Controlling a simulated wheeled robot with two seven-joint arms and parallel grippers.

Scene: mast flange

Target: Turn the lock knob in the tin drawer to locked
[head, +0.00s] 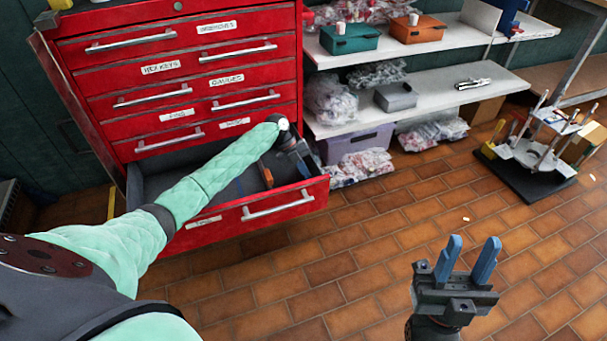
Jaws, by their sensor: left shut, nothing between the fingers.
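The open bottom drawer (262,222) of the red tool chest (225,75) is pulled out; the small label on its front is too small to read. My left arm reaches over it from the left. My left gripper (304,167) is shut and empty, low inside the right end of the drawer. I cannot make out a lock knob in the drawer; the arm and gripper hide part of the inside. A small round grey disc (178,6) sits at the top of the chest front. My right gripper (472,262) is open and empty above the floor at the lower right.
A thin brown piece (267,174) stands in the drawer beside my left gripper. White shelves (440,95) with bins and plastic bags stand right of the chest. A black-based stand (528,178) with upright rods is on the floor further right. The tiled floor between is mostly clear.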

